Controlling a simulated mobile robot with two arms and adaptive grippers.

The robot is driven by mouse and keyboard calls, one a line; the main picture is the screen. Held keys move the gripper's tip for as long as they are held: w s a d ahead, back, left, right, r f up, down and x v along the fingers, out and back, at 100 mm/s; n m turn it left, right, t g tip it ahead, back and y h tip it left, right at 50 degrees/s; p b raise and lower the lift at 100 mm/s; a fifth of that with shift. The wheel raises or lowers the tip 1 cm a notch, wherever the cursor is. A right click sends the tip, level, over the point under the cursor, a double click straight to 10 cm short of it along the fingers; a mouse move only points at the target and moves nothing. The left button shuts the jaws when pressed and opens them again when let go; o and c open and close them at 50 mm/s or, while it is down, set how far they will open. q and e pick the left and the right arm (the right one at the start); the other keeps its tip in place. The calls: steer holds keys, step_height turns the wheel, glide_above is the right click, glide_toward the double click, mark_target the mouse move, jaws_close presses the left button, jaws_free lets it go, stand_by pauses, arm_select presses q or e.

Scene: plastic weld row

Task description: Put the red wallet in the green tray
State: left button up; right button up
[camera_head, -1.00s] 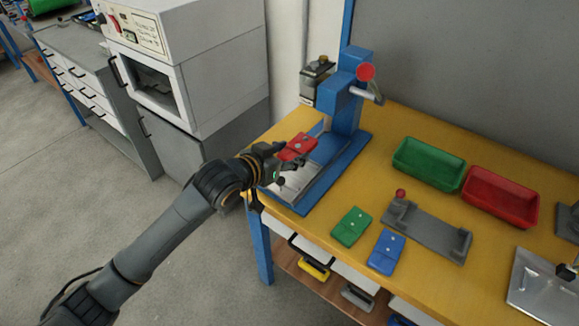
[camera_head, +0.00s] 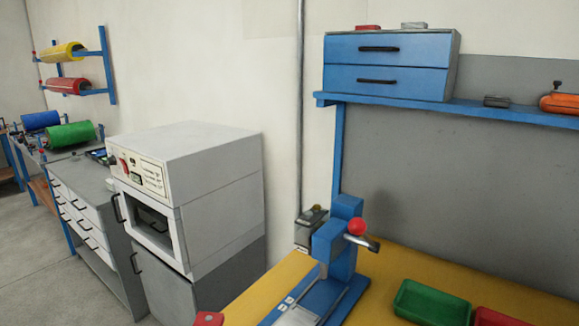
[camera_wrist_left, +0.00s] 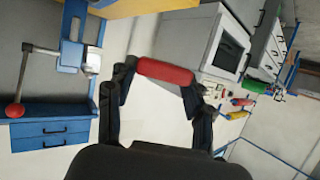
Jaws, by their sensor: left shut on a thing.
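The red wallet (camera_head: 208,319) shows only as a small piece at the bottom edge of the head view. In the left wrist view the red wallet (camera_wrist_left: 165,72) is seen edge-on between the fingers of my left gripper (camera_wrist_left: 161,80). That gripper is shut on it, and it is held in the air. My right gripper is in neither view.
A blue press (camera_head: 338,255) with a red-knobbed lever stands between the wallet and the green tray. A red tray (camera_head: 497,318) is right of the green one. A blue shelf (camera_head: 470,107) runs above the table. A white oven cabinet (camera_head: 205,200) stands at left.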

arm_select(q)
steer(key=w+d+f+m+g+h+b, duration=0.1)
steer(key=w+d+m+h, duration=0.5)
steer(key=w+d, duration=0.7)
steer(key=d+g, duration=0.1)
steer(key=d, duration=0.1)
steer(key=shift+d+g+h, duration=0.3)
steer(key=shift+h, duration=0.1)
step_height(320, 180, down, 5)
steer(key=shift+f, duration=0.1)
step_height(320, 180, down, 4)
steer(key=shift+f+p, duration=0.1)
steer(key=shift+p, duration=0.25)
steer(key=shift+s, duration=0.1)
steer(key=shift+f, duration=0.15)
